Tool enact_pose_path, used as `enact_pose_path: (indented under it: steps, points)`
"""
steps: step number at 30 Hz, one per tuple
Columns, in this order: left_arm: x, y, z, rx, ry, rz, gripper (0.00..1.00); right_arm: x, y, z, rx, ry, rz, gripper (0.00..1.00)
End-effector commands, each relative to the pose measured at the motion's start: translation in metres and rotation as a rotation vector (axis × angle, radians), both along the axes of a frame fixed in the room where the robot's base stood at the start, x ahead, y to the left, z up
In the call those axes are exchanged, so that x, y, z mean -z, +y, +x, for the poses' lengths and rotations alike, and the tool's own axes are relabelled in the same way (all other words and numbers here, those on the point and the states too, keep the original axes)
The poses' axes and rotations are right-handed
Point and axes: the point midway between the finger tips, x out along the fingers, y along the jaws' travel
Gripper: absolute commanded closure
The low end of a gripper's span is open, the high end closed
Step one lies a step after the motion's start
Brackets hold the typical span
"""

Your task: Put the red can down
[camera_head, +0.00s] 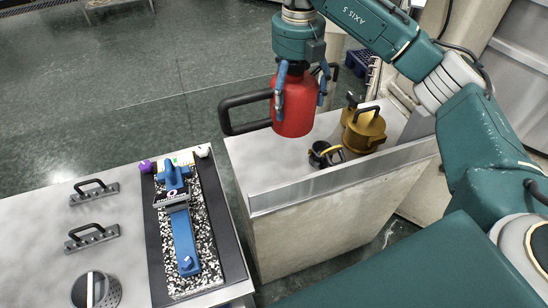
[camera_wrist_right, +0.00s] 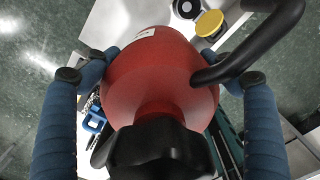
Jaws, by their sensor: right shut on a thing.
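The red can (camera_head: 294,112), with a black side handle, is held upright between the blue fingers of my right gripper (camera_head: 300,98). In the head view it hangs in front of and above the grey-topped stand (camera_head: 262,168); whether its base touches the top cannot be told. In the right wrist view the red can (camera_wrist_right: 158,75) fills the middle, its black cap toward the camera and handle at the right. The fingers of my right gripper (camera_wrist_right: 154,62) lie on both sides of it. My left gripper is not in view.
A brass-coloured can (camera_head: 364,131) and a black item with a yellow band (camera_head: 326,154) stand on the stand, right of the red can. A raised metal edge (camera_head: 300,188) runs along its front. A table (camera_head: 40,225) at left bears handles and a blue tool (camera_head: 184,240).

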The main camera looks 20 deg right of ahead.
Motion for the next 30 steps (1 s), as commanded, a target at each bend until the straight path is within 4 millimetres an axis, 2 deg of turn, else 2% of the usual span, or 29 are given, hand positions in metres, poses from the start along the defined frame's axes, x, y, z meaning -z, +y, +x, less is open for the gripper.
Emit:
enact_pose_path:
  steps: [4,15,18,21,26,30]
  points:
    - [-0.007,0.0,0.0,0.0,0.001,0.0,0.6,0.021,-0.001,-0.001,0.018,0.004,0.0,0.68]
    - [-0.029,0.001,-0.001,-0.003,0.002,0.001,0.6,0.112,-0.001,-0.001,0.015,0.004,0.0,0.68]
    - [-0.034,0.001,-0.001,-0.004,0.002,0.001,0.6,0.131,0.0,-0.001,0.014,0.003,0.001,0.68]
    - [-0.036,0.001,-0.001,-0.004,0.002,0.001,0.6,0.145,0.0,0.0,0.014,0.0,0.0,0.68]
    - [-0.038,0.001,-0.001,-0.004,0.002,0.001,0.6,0.155,0.0,0.001,0.013,-0.001,0.002,0.68]
    - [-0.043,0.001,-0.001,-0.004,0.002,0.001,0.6,0.174,0.0,0.0,0.014,0.001,0.0,0.68]
